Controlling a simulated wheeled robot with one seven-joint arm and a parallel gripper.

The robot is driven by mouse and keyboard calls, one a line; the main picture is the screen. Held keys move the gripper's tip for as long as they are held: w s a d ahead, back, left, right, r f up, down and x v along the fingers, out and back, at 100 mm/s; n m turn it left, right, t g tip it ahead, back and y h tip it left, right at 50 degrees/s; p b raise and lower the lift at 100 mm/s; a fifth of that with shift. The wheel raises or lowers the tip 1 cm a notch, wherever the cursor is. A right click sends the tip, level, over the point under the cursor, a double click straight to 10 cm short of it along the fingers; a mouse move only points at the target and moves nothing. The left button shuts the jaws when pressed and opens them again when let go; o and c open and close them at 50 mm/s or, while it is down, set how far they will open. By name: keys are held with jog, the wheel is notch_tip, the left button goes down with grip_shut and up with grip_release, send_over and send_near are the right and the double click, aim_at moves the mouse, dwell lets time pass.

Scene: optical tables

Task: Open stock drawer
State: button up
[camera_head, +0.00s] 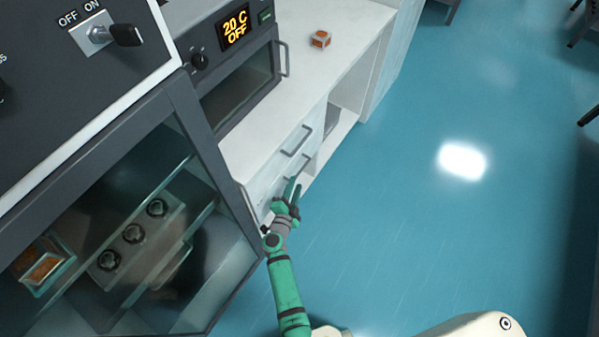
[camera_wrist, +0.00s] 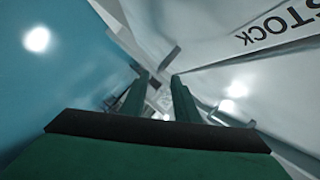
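The white drawer front with the word STOCK (camera_wrist: 272,28) fills the right side of the wrist view. In the head view the white drawer unit (camera_head: 268,178) stands under the counter, with an upper grey handle (camera_head: 296,141) and a lower grey handle (camera_head: 299,166). The drawers look shut; the label cannot be read there. My gripper (camera_head: 293,187) is in front of the unit, close to the lower handle. In the wrist view my gripper (camera_wrist: 160,88) has its two green fingers apart. Grey handle parts show near them; I cannot tell whether a bar lies between the fingers.
An oven (camera_head: 240,85) reading 20 C OFF and a small box with orange contents (camera_head: 320,39) are on the white counter (camera_head: 345,60). A dark glass-fronted cabinet (camera_head: 110,240) stands close left of my arm. The blue floor (camera_head: 430,220) to the right is clear.

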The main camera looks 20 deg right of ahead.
aim_at(300, 171)
jog(key=x, duration=0.7)
jog(key=shift+w+d, duration=0.2)
jog(key=shift+w, duration=0.15)
jog(key=shift+c, duration=0.3)
grip_shut()
